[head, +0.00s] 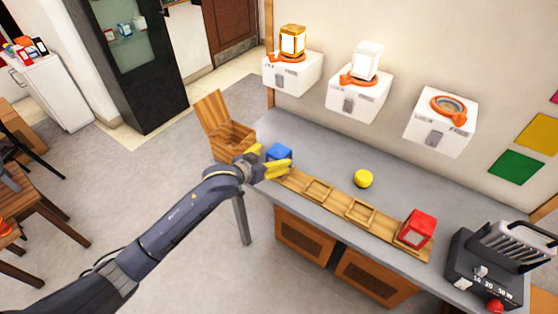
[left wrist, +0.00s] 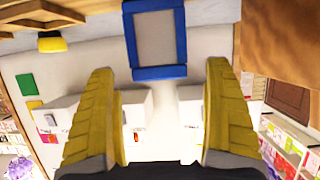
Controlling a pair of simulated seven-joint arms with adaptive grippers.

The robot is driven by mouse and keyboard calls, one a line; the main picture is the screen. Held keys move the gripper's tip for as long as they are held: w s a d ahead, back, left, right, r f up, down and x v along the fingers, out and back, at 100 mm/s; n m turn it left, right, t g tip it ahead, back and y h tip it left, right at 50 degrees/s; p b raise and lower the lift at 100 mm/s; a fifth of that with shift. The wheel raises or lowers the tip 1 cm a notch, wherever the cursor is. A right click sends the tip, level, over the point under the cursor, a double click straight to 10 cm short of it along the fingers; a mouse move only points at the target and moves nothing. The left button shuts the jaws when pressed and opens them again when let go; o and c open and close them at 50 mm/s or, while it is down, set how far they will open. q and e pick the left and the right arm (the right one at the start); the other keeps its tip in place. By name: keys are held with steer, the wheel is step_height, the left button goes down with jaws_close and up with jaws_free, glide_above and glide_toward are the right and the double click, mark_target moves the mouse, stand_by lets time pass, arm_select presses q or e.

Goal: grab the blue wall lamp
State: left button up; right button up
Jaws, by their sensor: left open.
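The blue wall lamp (head: 279,152) stands at the left end of the grey counter, behind my left gripper in the head view. In the left wrist view its blue frame with a grey panel (left wrist: 158,40) shows at the top middle, just past the fingertips. My left gripper (head: 287,170) has yellow fingers. In the left wrist view (left wrist: 163,75) the fingers are spread apart with nothing between them, and the lamp lies beyond the gap. My right gripper is not in view.
A wooden tray (head: 339,205) with square slots runs along the counter, with a red lamp (head: 416,229) at its right end. A yellow round object (head: 363,178) sits behind it. A wooden box (head: 232,136) is left of the counter. A black device (head: 485,268) stands at right.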

mark_target(279, 153)
arm_select(q)
steer(key=shift+x, duration=2.3)
steer(key=shift+c, duration=0.3)
steer(key=c, duration=1.4)
